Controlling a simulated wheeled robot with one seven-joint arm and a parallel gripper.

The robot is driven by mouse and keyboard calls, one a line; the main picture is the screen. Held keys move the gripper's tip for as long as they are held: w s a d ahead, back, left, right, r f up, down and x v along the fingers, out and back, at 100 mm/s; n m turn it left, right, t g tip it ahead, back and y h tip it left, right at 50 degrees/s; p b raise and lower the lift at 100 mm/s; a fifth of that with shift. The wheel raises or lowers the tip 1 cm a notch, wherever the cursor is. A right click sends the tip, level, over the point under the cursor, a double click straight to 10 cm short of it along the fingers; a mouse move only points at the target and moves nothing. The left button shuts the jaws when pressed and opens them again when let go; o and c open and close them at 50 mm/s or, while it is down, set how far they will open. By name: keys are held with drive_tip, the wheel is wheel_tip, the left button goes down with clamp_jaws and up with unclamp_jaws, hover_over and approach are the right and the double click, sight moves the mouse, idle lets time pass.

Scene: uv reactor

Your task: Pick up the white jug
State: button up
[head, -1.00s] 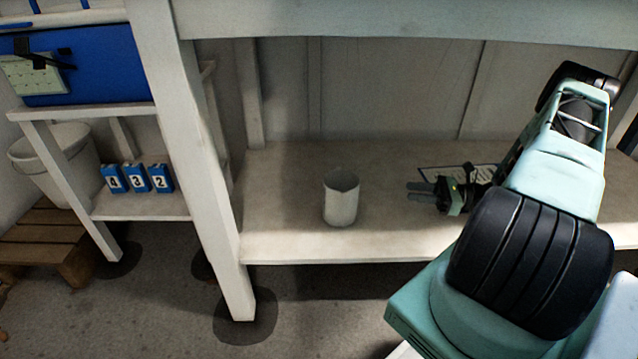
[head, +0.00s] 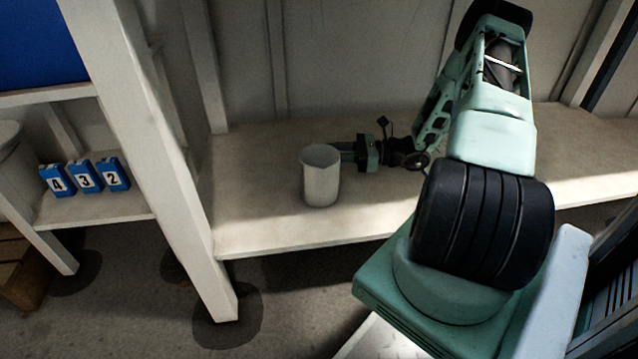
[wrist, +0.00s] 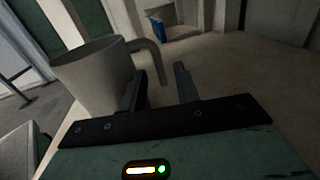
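The white jug (head: 320,178) stands upright on the wooden shelf, left of my gripper (head: 345,152) in the head view. In the wrist view the jug (wrist: 92,78) is at the left, with its curved handle (wrist: 152,58) pointing right. My gripper (wrist: 160,84) is open, with a clear gap between its two dark fingers. The lower end of the handle shows in that gap; I cannot tell how deep it sits between the fingers. The left finger overlaps the jug's side in the picture; contact is unclear. In the head view the jug partly hides the fingertips.
The shelf (head: 270,225) is clear in front of the jug and to the right. A white post (head: 150,150) stands at the left. Beyond it, blue number blocks (head: 85,177) stand on a lower shelf. A back wall (head: 350,60) closes the shelf behind.

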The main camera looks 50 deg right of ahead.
sight(314, 151)
drive_tip(key=b+x, duration=0.4)
drive_tip(key=x, duration=0.1)
drive_tip(key=shift+s+a+f, duration=0.1)
drive_tip(key=shift+s, duration=0.05)
drive_tip(key=shift+w+a, duration=0.25)
drive_tip(key=shift+w, duration=0.05)
drive_tip(key=shift+r, duration=0.2)
clamp_jaws()
